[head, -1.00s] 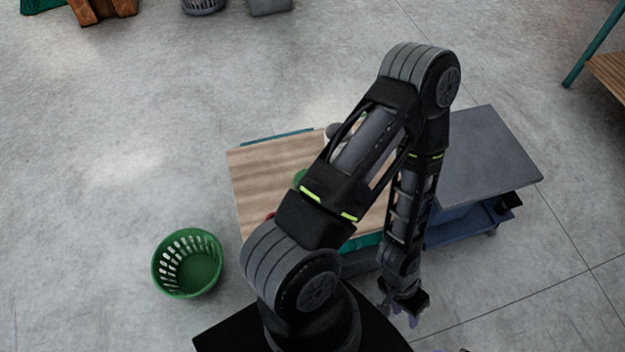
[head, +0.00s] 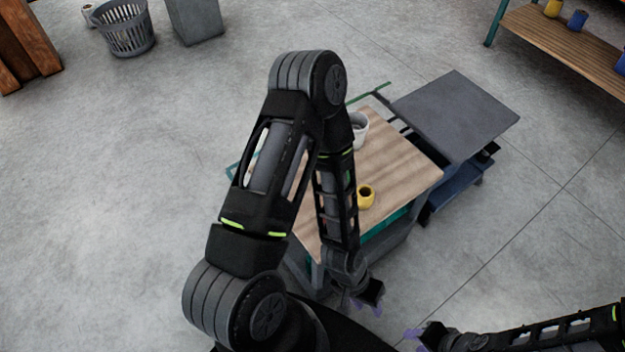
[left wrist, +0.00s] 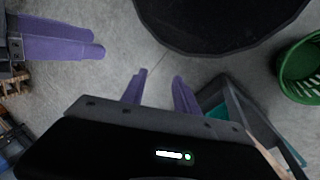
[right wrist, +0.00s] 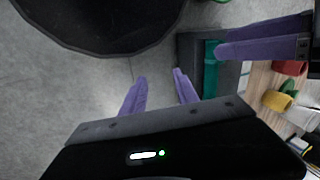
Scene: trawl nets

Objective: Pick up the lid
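I cannot make out a lid in any view. My left gripper (head: 366,306) hangs in front of the near edge of the wooden table, off the tabletop. In the left wrist view its two purple fingers (left wrist: 161,78) are apart with only floor between them. My right gripper (head: 408,338) is at the bottom of the head view, right of the left one. In the right wrist view its fingers (right wrist: 159,80) are apart and empty, over floor. My left arm hides much of the tabletop's left side.
The wooden table (head: 405,160) carries a yellow mug (head: 366,197) and a grey-white pot (head: 358,130). A red item (right wrist: 289,68) also shows there. A grey cart (head: 455,112) adjoins the table's right. A green basket (left wrist: 303,70) stands on the floor. Open floor lies left and right.

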